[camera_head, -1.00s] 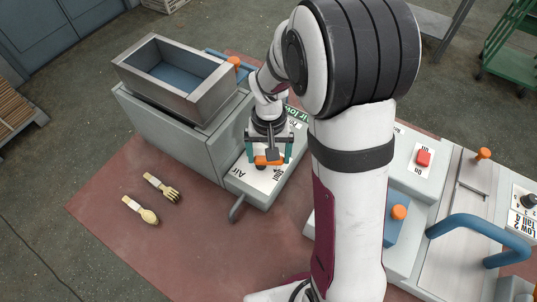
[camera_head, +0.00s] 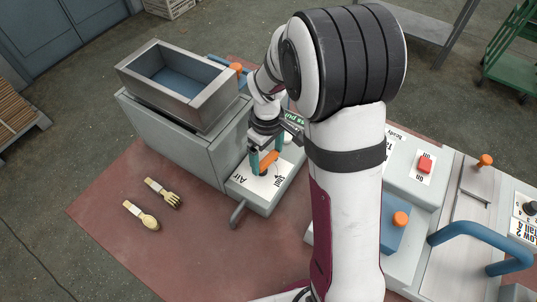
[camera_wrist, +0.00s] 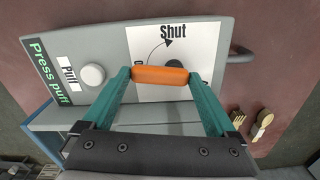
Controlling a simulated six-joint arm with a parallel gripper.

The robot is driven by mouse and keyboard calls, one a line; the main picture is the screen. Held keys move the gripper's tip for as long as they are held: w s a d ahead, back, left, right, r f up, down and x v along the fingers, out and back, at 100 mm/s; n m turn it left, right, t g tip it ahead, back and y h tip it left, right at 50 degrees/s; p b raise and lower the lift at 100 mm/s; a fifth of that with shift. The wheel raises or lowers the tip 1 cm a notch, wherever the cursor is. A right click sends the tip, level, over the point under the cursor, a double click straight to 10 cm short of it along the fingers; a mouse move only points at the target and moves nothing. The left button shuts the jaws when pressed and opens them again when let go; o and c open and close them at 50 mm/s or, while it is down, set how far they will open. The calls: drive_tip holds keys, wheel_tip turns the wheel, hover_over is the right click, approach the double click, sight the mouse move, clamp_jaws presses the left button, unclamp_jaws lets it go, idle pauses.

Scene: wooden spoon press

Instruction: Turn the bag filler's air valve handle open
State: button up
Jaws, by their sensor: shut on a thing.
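In the wrist view the handle (camera_wrist: 160,76) spans between the fingertips of my gripper (camera_wrist: 159,77). The dark pivot shows just behind it. The word "Shut" (camera_wrist: 173,31) and a curved arrow are readable on the plate. The other marking, by the left finger, is mostly hidden.
A white knob (camera_wrist: 93,75) marked "Puff" is beside the plate. A wooden spoon (camera_head: 142,215) and fork (camera_head: 163,191) lie on the red mat. A blue-handled press (camera_head: 480,232) stands at right.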

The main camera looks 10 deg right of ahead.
sight(266, 158)
drive_tip(key=shift+w+n, duration=0.1)
drive_tip(key=shift+n, duration=0.7)
drive_tip(key=shift+a, duration=0.1)
drive_tip(key=o, duration=1)
drive_tip(key=shift+r, duration=0.1)
wheel_tip(266, 158, up, 16)
